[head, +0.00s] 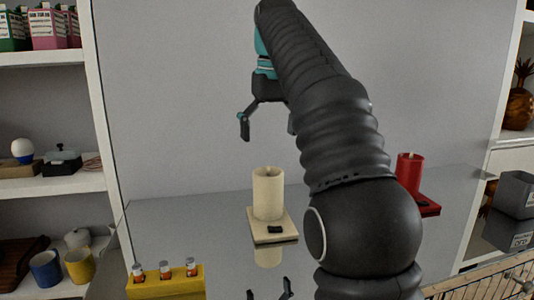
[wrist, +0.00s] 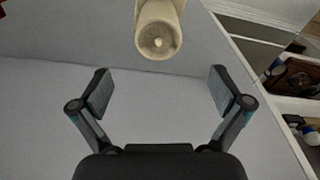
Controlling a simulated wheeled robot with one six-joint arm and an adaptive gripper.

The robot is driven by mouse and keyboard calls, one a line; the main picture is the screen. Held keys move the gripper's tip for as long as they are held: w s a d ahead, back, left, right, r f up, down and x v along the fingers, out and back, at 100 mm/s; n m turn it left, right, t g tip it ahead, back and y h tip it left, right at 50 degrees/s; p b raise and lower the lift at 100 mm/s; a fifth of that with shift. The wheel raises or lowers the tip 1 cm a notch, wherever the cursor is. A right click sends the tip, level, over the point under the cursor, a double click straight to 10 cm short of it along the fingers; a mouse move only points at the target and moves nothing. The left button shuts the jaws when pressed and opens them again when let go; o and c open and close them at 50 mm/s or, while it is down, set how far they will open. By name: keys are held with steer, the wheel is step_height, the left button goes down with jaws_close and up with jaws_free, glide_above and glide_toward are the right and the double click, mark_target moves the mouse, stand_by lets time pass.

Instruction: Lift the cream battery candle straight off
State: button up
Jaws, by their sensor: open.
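The cream battery candle (head: 268,198) stands upright on a square cream base (head: 265,238) on a glossy grey surface, with a small dark part on the base's front. In the wrist view the cream candle (wrist: 158,38) shows its round top at the upper middle, beyond the fingertips. My gripper (head: 268,130) is open and empty above the candle in the head view, its right finger mostly hidden by my arm. Both fingers of my gripper (wrist: 161,88) are spread wide in the wrist view, apart from the candle.
A red candle (head: 410,174) stands on a red base (head: 428,208) at the right, partly behind my arm. A yellow holder (head: 165,287) with several small cylinders sits front left. Filled shelves flank both sides; a grey bin (head: 516,194) is at right. The surface left of the candle is clear.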

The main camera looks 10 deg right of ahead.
mark_target(268, 171)
steer(key=f, duration=0.4)
steer(key=w+f, duration=0.1)
steer(key=f, duration=0.4)
steer(key=f+b, duration=0.1)
steer(key=f, duration=0.3)
steer(key=shift+w+f, duration=0.15)
steer(key=shift+w, duration=0.1)
steer(key=c, duration=1.4)
steer(key=shift+o, duration=0.2)
steer(key=shift+r, duration=0.2)
steer(key=shift+r, duration=0.35)
steer(key=shift+r+p, duration=0.5)
steer(key=shift+r, duration=0.1)
steer(key=shift+r, duration=2.65)
